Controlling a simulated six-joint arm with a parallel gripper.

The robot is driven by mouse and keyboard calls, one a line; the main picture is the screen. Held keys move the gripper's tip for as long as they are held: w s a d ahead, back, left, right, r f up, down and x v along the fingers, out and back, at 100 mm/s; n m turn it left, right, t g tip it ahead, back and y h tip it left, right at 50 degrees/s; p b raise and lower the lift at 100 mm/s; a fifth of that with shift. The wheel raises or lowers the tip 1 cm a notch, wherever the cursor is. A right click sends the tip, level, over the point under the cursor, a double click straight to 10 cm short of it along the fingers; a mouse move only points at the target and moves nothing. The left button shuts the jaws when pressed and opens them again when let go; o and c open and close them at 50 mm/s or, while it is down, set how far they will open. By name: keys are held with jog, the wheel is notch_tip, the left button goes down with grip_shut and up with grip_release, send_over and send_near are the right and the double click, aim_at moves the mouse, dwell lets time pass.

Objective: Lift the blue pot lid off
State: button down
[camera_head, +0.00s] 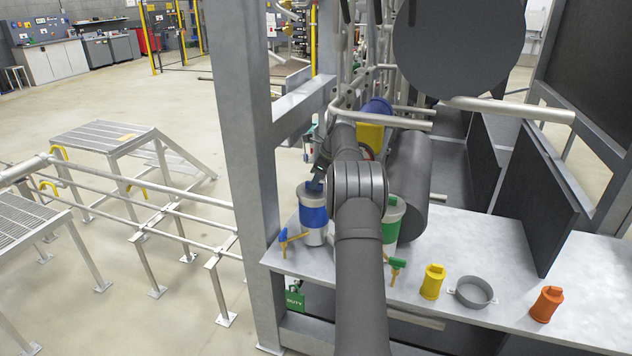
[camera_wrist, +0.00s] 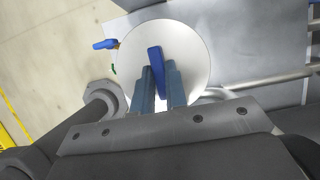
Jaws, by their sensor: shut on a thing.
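The blue pot (camera_head: 314,215) is white with a blue band and stands upright near the left edge of the metal bench, with a blue tap handle (camera_head: 291,241) at its front. In the wrist view its lid (camera_wrist: 193,45) is a pale round disc with a raised blue bar handle (camera_wrist: 156,62). My gripper (camera_wrist: 161,78) is shut on this handle, one finger on each side. In the head view my gripper (camera_head: 316,178) is right above the pot, and my arm partly covers the area. I cannot tell whether there is a gap between lid and pot.
A green-banded pot (camera_head: 390,228) stands just right, partly behind my arm. A large grey cylinder (camera_head: 412,170) lies behind it. A yellow fitting (camera_head: 433,282), grey ring (camera_head: 474,291) and orange fitting (camera_head: 546,304) are on the bench (camera_head: 480,240). A steel post (camera_head: 247,150) rises close left.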

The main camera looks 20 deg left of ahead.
jog(key=shift+r, duration=0.1)
jog(key=shift+r, duration=1.15)
jog(key=shift+r, duration=0.1)
jog(key=shift+r, duration=1.9)
